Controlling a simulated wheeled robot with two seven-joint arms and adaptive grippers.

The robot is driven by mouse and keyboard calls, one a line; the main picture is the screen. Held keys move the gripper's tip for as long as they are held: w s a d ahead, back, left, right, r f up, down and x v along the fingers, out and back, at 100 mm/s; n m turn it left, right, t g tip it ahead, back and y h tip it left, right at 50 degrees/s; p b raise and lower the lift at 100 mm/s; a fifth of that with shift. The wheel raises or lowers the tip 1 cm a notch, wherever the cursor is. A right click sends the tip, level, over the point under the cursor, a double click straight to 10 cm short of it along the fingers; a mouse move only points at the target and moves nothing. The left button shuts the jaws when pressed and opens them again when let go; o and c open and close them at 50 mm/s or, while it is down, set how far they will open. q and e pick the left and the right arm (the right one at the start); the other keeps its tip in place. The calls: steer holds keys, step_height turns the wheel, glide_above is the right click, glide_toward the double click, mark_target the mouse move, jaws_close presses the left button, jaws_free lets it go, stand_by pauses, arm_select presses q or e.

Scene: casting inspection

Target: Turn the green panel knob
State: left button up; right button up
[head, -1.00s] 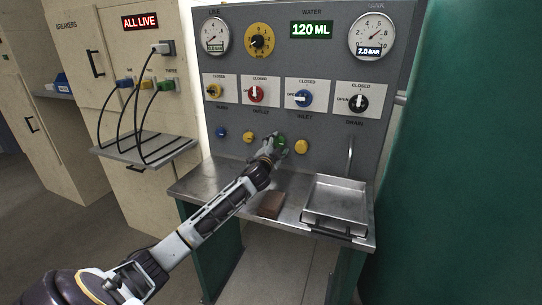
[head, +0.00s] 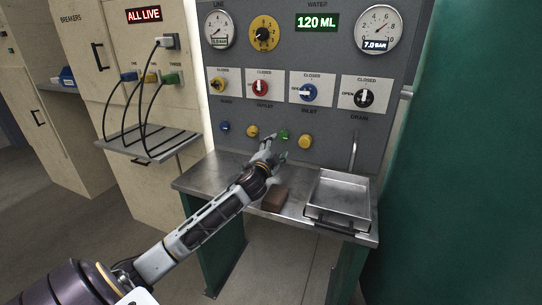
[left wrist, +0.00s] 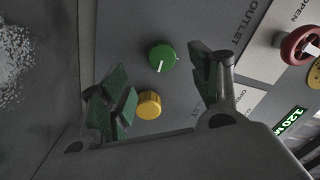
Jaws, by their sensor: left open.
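The green knob (head: 283,135) is on the lower row of the grey panel (head: 330,135), between two yellow knobs. In the left wrist view the green knob (left wrist: 162,57) shows a white pointer line, and it lies ahead of and between my spread fingers. My left gripper (head: 274,151) is open and empty, just below and in front of the green knob, apart from it. In the left wrist view the left gripper (left wrist: 160,90) shows green finger pads, with a yellow knob (left wrist: 149,105) also between them. My right gripper is not in view.
A brown block (head: 275,198) and a metal tray (head: 338,193) are on the steel counter (head: 215,172). A faucet (head: 353,150) rises behind the tray. A blue knob (head: 225,127) and yellow knobs (head: 304,141) flank the green one. Valve handles and gauges are above.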

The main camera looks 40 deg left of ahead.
arm_select(q)
steer(key=shift+v, duration=2.4)
